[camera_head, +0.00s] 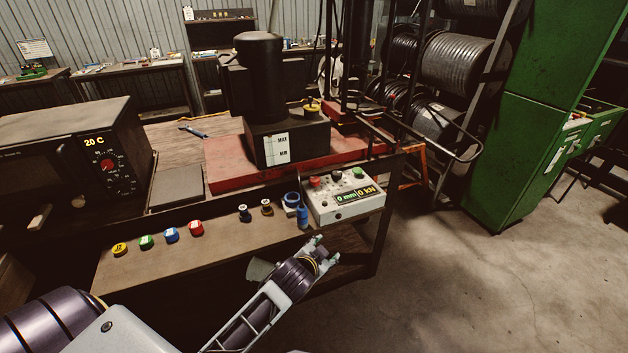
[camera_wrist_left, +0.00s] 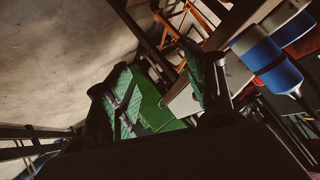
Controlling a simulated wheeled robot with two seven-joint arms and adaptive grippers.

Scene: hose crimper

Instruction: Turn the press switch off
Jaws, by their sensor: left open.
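The press control box (camera_head: 343,207) is white and stands at the right end of the bench. On its top are a red button (camera_head: 315,181), a green button (camera_head: 358,172) and a small dark control between them. Its displays read 0 mm and 0 kN. I cannot tell which control is the press switch. My left gripper (camera_head: 325,252) is open and empty, in front of and below the box, apart from it. Its fingers also show in the left wrist view (camera_wrist_left: 165,88). My right gripper is not in view.
A blue cylinder (camera_head: 302,216) and blue ring (camera_head: 292,199) sit just left of the box; several coloured caps line the bench (camera_head: 180,255). The black motor (camera_head: 262,75) stands behind. A green cabinet (camera_head: 525,120) is at right. The floor (camera_head: 470,270) right of the bench is clear.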

